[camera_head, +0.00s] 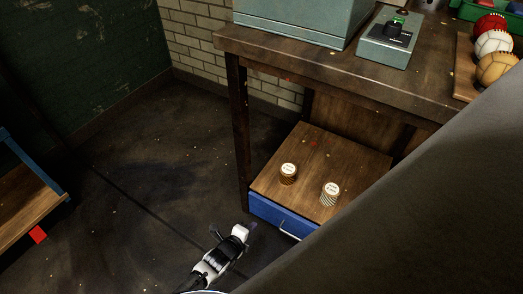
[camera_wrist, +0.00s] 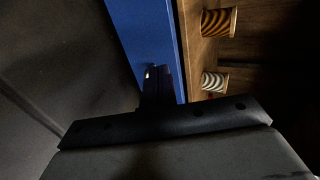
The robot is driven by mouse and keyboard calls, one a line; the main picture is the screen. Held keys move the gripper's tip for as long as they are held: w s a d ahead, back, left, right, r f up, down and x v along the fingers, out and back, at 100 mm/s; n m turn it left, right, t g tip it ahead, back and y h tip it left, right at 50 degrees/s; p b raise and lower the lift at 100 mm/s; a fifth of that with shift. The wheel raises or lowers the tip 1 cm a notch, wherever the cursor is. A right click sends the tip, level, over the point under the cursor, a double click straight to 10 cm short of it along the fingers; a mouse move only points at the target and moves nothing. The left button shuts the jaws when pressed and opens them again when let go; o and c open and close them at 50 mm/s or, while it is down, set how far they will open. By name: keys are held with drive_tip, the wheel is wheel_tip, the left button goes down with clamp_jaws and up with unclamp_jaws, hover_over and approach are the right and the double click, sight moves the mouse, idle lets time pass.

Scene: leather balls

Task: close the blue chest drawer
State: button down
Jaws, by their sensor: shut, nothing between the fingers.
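The blue chest drawer (camera_head: 266,211) shows at the front of the low chest under the workbench, with a light handle (camera_head: 289,229) on its face. Its right part is hidden by my grey arm. The blue front looks close to the edge of the wooden chest top (camera_head: 318,150), and I cannot tell how far out it stands. My gripper (camera_head: 250,229) is shut and empty, low in front of the drawer's left end. In the wrist view the dark fingers (camera_wrist: 155,78) overlap the blue front (camera_wrist: 148,35); I cannot tell whether they touch it.
Two striped spools (camera_head: 288,173) (camera_head: 330,193) stand on the chest top. A dark table leg (camera_head: 238,130) rises at its left. Above, the workbench (camera_head: 300,62) carries a metal box, a device and several balls. The floor to the left is clear up to a blue-edged wooden piece (camera_head: 25,200).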

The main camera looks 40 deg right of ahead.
drive_tip(key=r+b+x, duration=0.1)
drive_tip(key=b+x, duration=0.1)
drive_tip(key=x, duration=0.9)
drive_tip(key=shift+w+d+r, duration=0.25)
drive_tip(key=shift+d+r, duration=0.05)
drive_tip(key=shift+d, duration=0.15)
drive_tip(key=shift+w+d+r+b, duration=0.1)
drive_tip(key=shift+w+d+b, duration=0.25)
drive_tip(key=shift+d+b, duration=0.2)
drive_tip(key=shift+w+d+b, duration=0.3)
drive_tip(key=shift+d+b, duration=0.1)
drive_tip(key=shift+d, duration=0.15)
